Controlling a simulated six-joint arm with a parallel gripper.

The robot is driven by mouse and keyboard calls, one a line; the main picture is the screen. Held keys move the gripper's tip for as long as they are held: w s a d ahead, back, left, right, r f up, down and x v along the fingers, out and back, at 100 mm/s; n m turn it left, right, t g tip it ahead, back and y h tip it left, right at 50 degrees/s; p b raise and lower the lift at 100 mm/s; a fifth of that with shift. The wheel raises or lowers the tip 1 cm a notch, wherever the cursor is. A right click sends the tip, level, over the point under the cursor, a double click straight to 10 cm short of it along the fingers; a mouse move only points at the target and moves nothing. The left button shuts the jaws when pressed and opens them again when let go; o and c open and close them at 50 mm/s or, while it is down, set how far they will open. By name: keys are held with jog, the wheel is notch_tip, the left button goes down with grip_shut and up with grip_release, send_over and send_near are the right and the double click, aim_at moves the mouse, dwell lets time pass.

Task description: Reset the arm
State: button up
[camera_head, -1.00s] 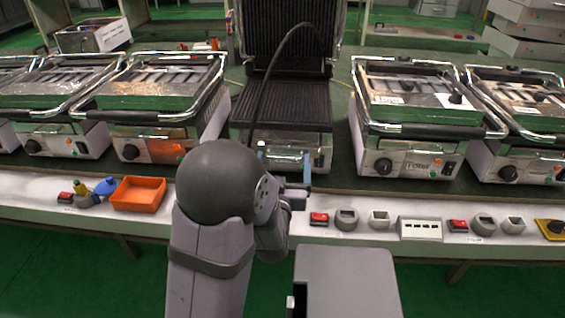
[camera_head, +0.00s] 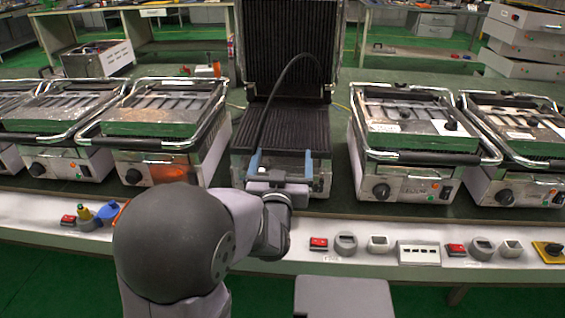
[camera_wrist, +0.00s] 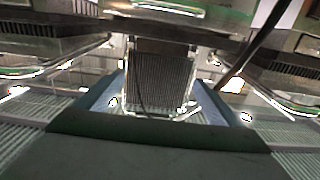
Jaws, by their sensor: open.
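My gripper (camera_head: 280,163) is open, with its two blue-grey fingers apart and nothing seen between them. In the head view it is in front of the open grill (camera_head: 294,128) at the middle of the bench, over that grill's front face. The grill's ribbed lid stands up, and a black cable arcs over its lower plate. In the wrist view both fingers (camera_wrist: 165,100) frame the ribbed plate of a grill (camera_wrist: 158,78). My arm hides part of the bench's front edge.
Closed grills stand at left (camera_head: 165,120) and right (camera_head: 415,125). On the front ledge lie red switches (camera_head: 318,243), grey parts (camera_head: 346,243) and a white panel (camera_head: 418,253).

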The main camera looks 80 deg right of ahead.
dwell(0.3)
jog(key=w+a+f+n+t+y, duration=0.2)
jog(key=w+a+f+y, duration=0.15)
jog(key=w, duration=0.55)
jog(key=w+a+f+n+t+y, duration=0.2)
jog(key=w+a+f, duration=0.15)
jog(key=w, duration=0.55)
jog(key=w+a+f+n+t+y, duration=0.2)
jog(key=w+f, duration=0.2)
jog(key=w, duration=0.5)
jog(key=w+a+f+n+y, duration=0.2)
jog(key=w+a+f, duration=0.1)
jog(key=a, duration=0.5)
jog(key=w+a+f+n+g+y, duration=0.1)
jog(key=w+a+f+n+y, duration=0.15)
jog(key=a, duration=0.45)
jog(key=w+a+f+n+y, duration=0.2)
jog(key=w+a+f+y, duration=0.15)
jog(key=a, duration=0.45)
jog(key=s+a+f+n+g+y, duration=0.1)
jog(key=s+a+n+g, duration=0.25)
jog(key=a, duration=0.65)
jog(key=s+a+n+g+y, duration=0.2)
jog(key=s+a, duration=0.2)
jog(key=a, duration=0.5)
notch_tip(320, 180, up, 28)
jog(key=p, duration=2.8)
jog(key=shift+s, duration=0.2)
